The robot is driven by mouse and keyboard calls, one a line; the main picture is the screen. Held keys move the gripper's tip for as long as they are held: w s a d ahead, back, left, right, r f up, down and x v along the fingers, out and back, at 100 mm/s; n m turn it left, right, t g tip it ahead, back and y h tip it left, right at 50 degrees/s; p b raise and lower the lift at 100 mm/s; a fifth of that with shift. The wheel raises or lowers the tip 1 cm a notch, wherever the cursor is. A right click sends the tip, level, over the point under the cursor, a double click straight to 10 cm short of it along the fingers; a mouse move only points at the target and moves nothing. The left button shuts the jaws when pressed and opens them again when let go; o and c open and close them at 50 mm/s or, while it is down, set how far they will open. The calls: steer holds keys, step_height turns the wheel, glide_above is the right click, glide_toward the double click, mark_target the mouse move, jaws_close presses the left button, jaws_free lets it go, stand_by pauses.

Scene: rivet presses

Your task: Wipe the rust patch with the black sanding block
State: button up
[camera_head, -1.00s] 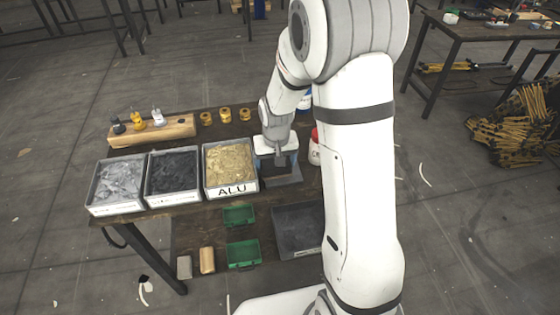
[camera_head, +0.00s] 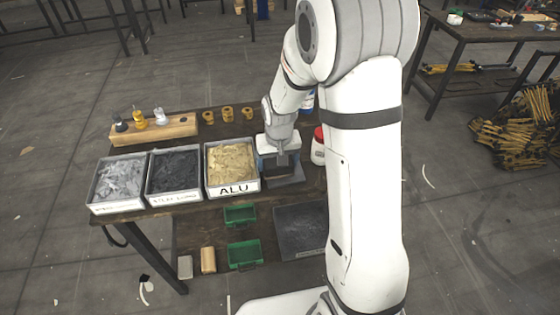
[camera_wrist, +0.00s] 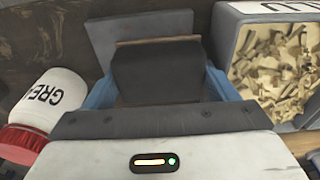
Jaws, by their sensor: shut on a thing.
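My gripper (camera_head: 279,155) is over the table, just right of the ALU bin. In the wrist view its two blue fingers (camera_wrist: 160,86) are shut on the black sanding block (camera_wrist: 155,72). The block's far edge shows a brown strip. A flat grey plate (camera_wrist: 112,38) lies beyond and below the block; it also shows under the gripper in the head view (camera_head: 288,182). I cannot tell whether the block touches the plate.
The ALU bin (camera_head: 234,188) with tan chips stands close left of my gripper. A white grease jar (camera_head: 318,150) with a red lid stands close right. Two more bins, a wooden bottle rack (camera_head: 155,130) and brass rings (camera_head: 228,113) are further left and behind. Green trays (camera_head: 243,253) sit on the lower shelf.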

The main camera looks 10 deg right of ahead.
mark_target(291, 160)
steer(key=shift+d+r, duration=0.15)
steer(key=shift+d, duration=1.7)
steer(key=shift+s+f+b, duration=0.2)
steer(key=shift+b, duration=0.15)
steer(key=shift+a+f, duration=0.1)
steer(key=shift+a, duration=1.95)
steer(key=shift+a+b, duration=0.4)
steer(key=shift+a, duration=0.5)
steer(key=shift+w+r, duration=0.1)
steer(key=shift+r, duration=0.15)
steer(key=shift+d, duration=0.1)
steer(key=shift+w+d+r, duration=0.1)
steer(key=shift+d, duration=0.85)
steer(key=shift+d, duration=0.1)
